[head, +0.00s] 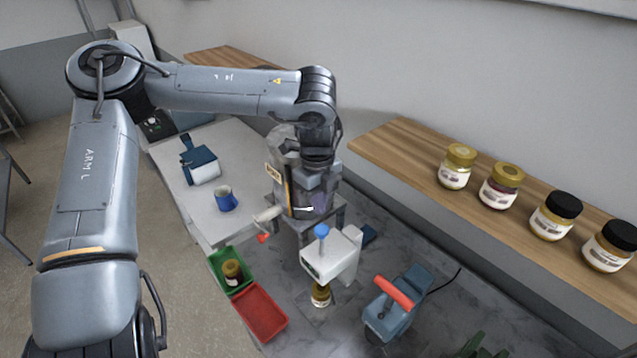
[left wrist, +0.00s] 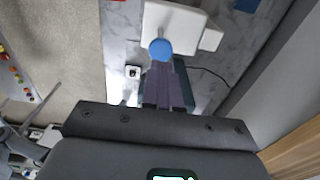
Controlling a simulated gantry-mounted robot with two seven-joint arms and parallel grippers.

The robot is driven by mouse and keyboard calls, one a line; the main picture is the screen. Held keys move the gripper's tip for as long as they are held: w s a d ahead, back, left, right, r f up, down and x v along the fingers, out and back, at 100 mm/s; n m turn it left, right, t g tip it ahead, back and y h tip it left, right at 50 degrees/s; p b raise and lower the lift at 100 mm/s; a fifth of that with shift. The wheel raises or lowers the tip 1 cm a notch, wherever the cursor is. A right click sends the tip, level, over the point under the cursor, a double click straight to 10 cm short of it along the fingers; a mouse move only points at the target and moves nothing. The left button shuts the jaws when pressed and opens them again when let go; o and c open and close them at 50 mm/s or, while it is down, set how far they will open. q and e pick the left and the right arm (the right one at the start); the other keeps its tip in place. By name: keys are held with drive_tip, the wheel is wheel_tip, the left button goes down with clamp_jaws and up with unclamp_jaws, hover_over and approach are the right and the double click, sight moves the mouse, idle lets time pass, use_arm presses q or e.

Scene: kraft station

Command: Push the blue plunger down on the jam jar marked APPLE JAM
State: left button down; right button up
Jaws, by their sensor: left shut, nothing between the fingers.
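The blue plunger (head: 321,231) is a round knob on top of a white press (head: 325,262). A small jar (head: 320,296) stands under the press head; its label is too small to read. My left gripper (head: 319,207) is shut and empty, pointing down behind and above the knob in the head view. In the left wrist view, the shut fingers (left wrist: 163,68) line up with the blue plunger (left wrist: 160,48), their tips close to it; I cannot tell if they touch. My right gripper is not in view.
A green tray (head: 216,258) with a dark-lidded jar (head: 232,271) and a red tray (head: 262,311) lie left of the press. A blue-grey device with a red handle (head: 393,291) stands at right. Several jars stand on the wooden shelf (head: 410,168). A blue mug (head: 226,199) is at left.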

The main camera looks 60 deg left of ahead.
sight(320, 228)
use_arm(q)
drive_tip(key=shift+d+f+p, duration=0.15)
drive_tip(key=shift+f+p, duration=0.45)
drive_tip(key=shift+f, duration=2.1)
